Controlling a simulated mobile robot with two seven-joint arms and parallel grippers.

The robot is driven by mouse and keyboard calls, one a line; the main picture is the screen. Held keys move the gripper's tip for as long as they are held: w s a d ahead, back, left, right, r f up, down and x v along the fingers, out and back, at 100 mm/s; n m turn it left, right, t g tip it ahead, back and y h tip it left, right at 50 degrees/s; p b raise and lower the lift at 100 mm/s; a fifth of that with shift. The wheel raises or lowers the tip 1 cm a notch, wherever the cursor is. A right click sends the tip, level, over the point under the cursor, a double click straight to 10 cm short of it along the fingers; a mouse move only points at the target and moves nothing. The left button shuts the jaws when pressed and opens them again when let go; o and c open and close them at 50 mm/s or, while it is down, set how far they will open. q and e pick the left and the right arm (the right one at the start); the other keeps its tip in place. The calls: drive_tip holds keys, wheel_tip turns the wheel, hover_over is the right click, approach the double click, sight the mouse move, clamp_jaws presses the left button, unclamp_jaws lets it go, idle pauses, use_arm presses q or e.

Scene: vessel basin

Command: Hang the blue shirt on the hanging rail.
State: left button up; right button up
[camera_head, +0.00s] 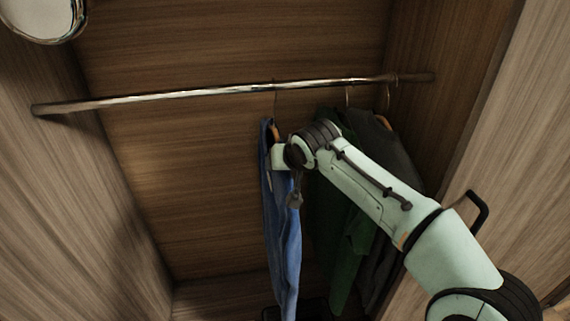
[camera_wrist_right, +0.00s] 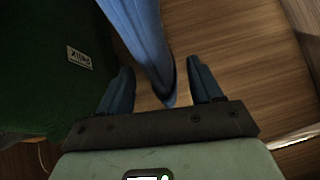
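The blue shirt (camera_head: 284,240) hangs down inside the wardrobe on a wooden hanger, left of the other garments. Its thin hook reaches up to the metal hanging rail (camera_head: 210,92) and appears to be over it. My right arm comes in from the right and covers part of the shirt's upper half. In the right wrist view, my right gripper (camera_wrist_right: 161,72) is open, its two dark fingers wide apart. The blue shirt (camera_wrist_right: 140,32) shows between and beyond the fingers, with gaps on both sides. My left gripper is not in view.
A dark green garment (camera_head: 340,225) and a dark grey garment (camera_head: 395,150) hang just right of the blue shirt. The left half of the rail is empty. Wooden walls close in both sides. A round, shiny-rimmed object (camera_head: 40,15) is at the upper left.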

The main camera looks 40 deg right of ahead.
drive_tip(key=shift+f, duration=0.1)
drive_tip(key=p+v, duration=0.1)
drive_tip(key=v, duration=1.2)
drive_tip(key=shift+s+r, duration=0.2)
